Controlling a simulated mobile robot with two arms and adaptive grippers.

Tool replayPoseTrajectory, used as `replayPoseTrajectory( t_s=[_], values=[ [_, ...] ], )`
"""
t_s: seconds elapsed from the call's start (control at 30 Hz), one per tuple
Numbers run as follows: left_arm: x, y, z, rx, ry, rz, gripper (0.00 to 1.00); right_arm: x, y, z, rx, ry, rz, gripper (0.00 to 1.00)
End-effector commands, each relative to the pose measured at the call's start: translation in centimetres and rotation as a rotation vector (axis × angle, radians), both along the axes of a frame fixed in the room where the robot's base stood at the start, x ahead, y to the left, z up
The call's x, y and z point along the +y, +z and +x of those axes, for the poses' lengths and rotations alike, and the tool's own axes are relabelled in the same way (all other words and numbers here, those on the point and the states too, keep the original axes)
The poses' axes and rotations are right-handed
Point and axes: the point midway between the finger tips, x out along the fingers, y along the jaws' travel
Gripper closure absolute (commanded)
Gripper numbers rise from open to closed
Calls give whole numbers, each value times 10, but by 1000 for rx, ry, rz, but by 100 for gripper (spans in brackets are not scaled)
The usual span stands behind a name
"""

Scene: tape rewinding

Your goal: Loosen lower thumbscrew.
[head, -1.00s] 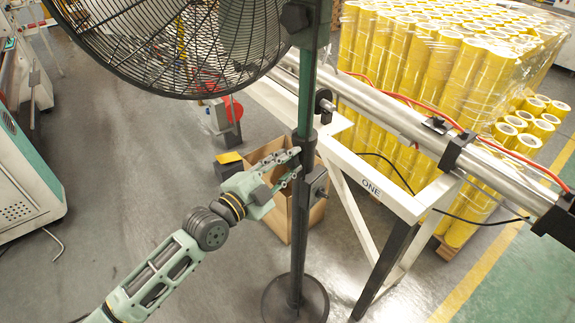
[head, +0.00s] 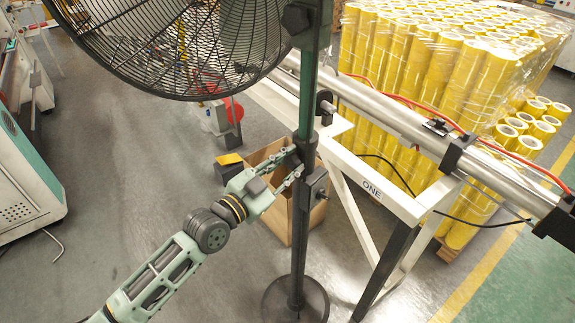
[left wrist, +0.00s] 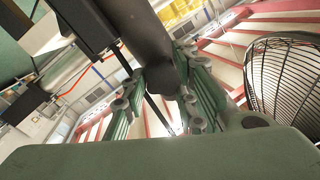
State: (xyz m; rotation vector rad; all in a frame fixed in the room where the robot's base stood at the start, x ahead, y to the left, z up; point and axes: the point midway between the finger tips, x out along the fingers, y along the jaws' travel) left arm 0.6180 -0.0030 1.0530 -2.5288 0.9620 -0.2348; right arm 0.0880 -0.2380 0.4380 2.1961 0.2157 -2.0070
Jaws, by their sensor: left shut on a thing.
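The fan stand's dark pole (head: 299,235) rises from a round base (head: 296,302). A collar (head: 306,146) and a black block with a knob (head: 317,187) sit on it at mid height. Another dark knob (head: 324,101) sticks out higher up, to the right of the pole. My left gripper (head: 297,164) comes from the left and is shut at the pole, just below the collar. In the left wrist view, a dark rounded part of the stand (left wrist: 150,40) lies between its fingers. I cannot tell whether a thumbscrew is in the grip. My right gripper is not in view.
The fan's wire cage (head: 175,45) hangs above my left arm. An open cardboard box (head: 270,150) stands behind the pole. A white frame (head: 385,192) carrying a metal roller (head: 400,118) is close on the right, with stacked yellow rolls (head: 440,70) beyond.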

Motion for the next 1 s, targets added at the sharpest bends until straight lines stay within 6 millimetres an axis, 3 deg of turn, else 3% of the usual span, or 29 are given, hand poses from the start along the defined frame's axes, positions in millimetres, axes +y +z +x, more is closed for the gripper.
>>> replayPoseTrajectory(
  t_s=[0.03, 1.0],
  values=[
    [-4, -10, -5, 50, -9, -22, 100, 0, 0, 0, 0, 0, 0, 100],
    [-6, 0, -5, 663, -10, -707, 100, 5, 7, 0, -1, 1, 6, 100]
  ],
)
